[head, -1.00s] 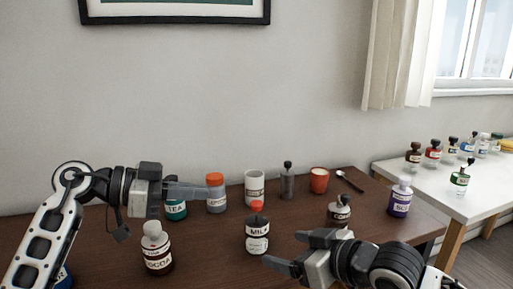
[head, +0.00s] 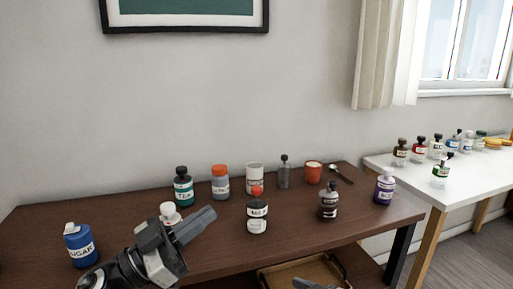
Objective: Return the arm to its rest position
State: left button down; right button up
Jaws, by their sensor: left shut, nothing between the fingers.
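My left gripper (head: 203,226) is low in the head view, over the front left of the brown table (head: 320,232). Its fingers point up and right, shut with nothing between them. It hides most of the cocoa jar, whose white lid (head: 170,211) shows behind it. Whether they touch I cannot tell. A dark grey piece at the bottom edge, in front of the wooden tray (head: 275,272), looks like the tip of my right gripper (head: 316,284); its jaws cannot be made out.
The blue sugar jar (head: 79,245) stands left of my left gripper. Tea jar (head: 182,187), orange-lidded jar (head: 220,183), milk jar (head: 257,217), dark bottle (head: 328,201) and purple jar (head: 384,187) stand on the table. A white table (head: 440,190) is at right.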

pick_arm(q)
jog(key=s+a+f+n+t+y+p, duration=0.1)
jog(key=s+a+f+n+t+y, duration=0.2)
jog(key=f+n+y, duration=0.35)
jog(key=s+a+f+n+t+y+p, duration=0.1)
jog(key=a+f+n+t+y, duration=0.1)
jog(key=f+n+t+y, duration=0.4)
jog(key=s+f+m+g+y, duration=0.1)
jog(key=s+f+g+y, duration=0.2)
jog(key=s+f+g, duration=0.7)
jog(key=s+d+f, duration=0.1)
jog(key=s+f, duration=0.3)
jog(key=shift+s+y+p, duration=0.25)
jog(key=shift+y+p, duration=0.1)
pick_arm(e)
jog(key=s+d+f+m+h, duration=0.2)
jog(key=s+d+f, duration=0.2)
jog(key=s, duration=0.3)
jog(key=s+d+f+m+h, duration=0.2)
jog(key=s+d+f+h, duration=0.1)
jog(key=s+f, duration=0.4)
jog(key=shift+s+d+f+m+h, duration=0.15)
jog(key=shift+s+d+m+h, duration=0.15)
jog(key=shift+s+d, duration=0.35)
